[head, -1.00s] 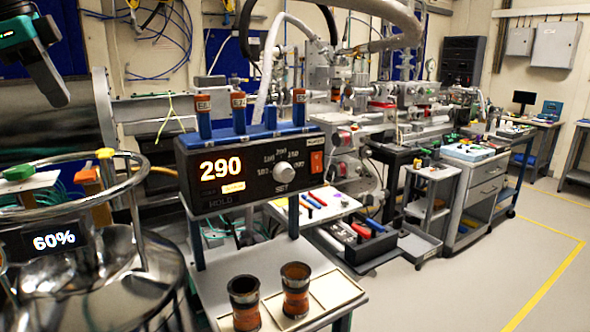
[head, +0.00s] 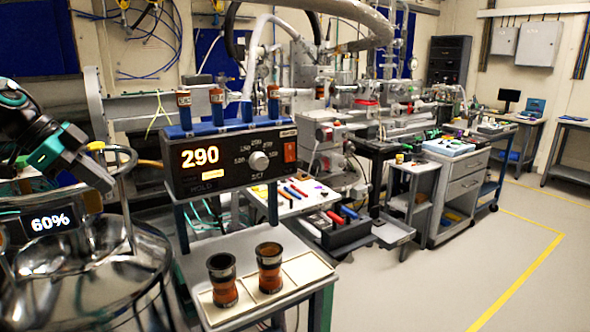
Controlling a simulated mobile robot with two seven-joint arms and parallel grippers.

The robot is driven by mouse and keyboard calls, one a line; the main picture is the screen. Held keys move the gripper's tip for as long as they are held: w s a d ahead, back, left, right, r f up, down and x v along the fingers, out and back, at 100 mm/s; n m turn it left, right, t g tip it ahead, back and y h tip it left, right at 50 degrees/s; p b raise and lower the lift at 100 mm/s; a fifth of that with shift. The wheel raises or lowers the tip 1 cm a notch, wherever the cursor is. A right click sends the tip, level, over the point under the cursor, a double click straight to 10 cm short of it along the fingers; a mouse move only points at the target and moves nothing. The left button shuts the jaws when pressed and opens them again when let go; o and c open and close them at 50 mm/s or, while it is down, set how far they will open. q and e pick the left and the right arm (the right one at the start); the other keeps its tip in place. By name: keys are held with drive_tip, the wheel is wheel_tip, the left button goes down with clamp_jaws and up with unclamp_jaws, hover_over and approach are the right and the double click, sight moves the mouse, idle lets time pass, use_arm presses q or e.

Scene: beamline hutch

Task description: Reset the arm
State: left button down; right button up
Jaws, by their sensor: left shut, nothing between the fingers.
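My left arm comes in from the left edge in the head view, with teal and dark grey links and a lit green patch. My left gripper (head: 101,180) points down and to the right, over the shiny round steel vessel (head: 95,262). It is shut and holds nothing. It overlaps the vessel's rim in the picture; I cannot tell whether it touches. My right gripper is not in view.
Two copper-brown cups (head: 270,268) stand on a white tray (head: 302,272) below. A black bin (head: 345,232) and carts stand farther back. The right floor is clear.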

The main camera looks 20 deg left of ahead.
use_arm(q)
drive_tip(key=s+d+f+n+t+h, duration=0.1)
drive_tip(key=d+f+t+h, duration=0.15)
drive_tip(key=d+f, duration=0.8)
drive_tip(key=d+f+n+t+h, duration=0.1)
drive_tip(key=d+f+t, duration=0.25)
drive_tip(key=f, duration=1.35)
drive_tip(key=s+d+f+n+y, duration=0.3)
drive_tip(key=s+d+f, duration=0.3)
drive_tip(key=d, duration=0.4)
drive_tip(key=s+d+f+n+y, duration=0.3)
drive_tip(key=s+d+f, duration=0.3)
drive_tip(key=d+f, duration=0.2)
drive_tip(key=shift+s+d+n+g, duration=0.25)
drive_tip(key=shift+d+n+g, duration=0.25)
drive_tip(key=shift+d, duration=0.4)
